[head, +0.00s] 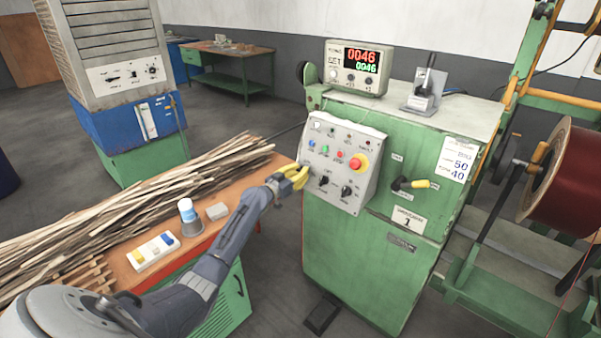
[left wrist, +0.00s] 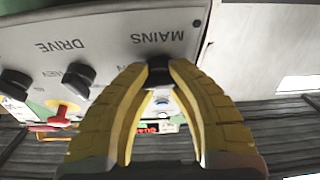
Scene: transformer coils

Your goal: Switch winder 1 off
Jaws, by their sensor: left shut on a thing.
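Winder 1 is the green cabinet (head: 365,265) with a plate reading 1 (head: 408,220). Its sloped grey control panel (head: 345,143) carries coloured buttons, a red emergency stop (head: 357,163) on yellow and black rotary knobs. My left gripper (head: 302,176) reaches the panel's lower left edge from the left. In the left wrist view its yellow fingers are closed on the black mains knob (left wrist: 159,72), beside the upside-down word MAINS. The fingers hide much of the knob, and its pointer cannot be read. The black drive knobs (left wrist: 78,78) are to its left there. My right gripper is not in view.
A black lever with a yellow grip (head: 420,184) sticks out right of the panel. A red wire spool (head: 570,185) stands at right. Wooden strips (head: 130,215) cover the bench at left.

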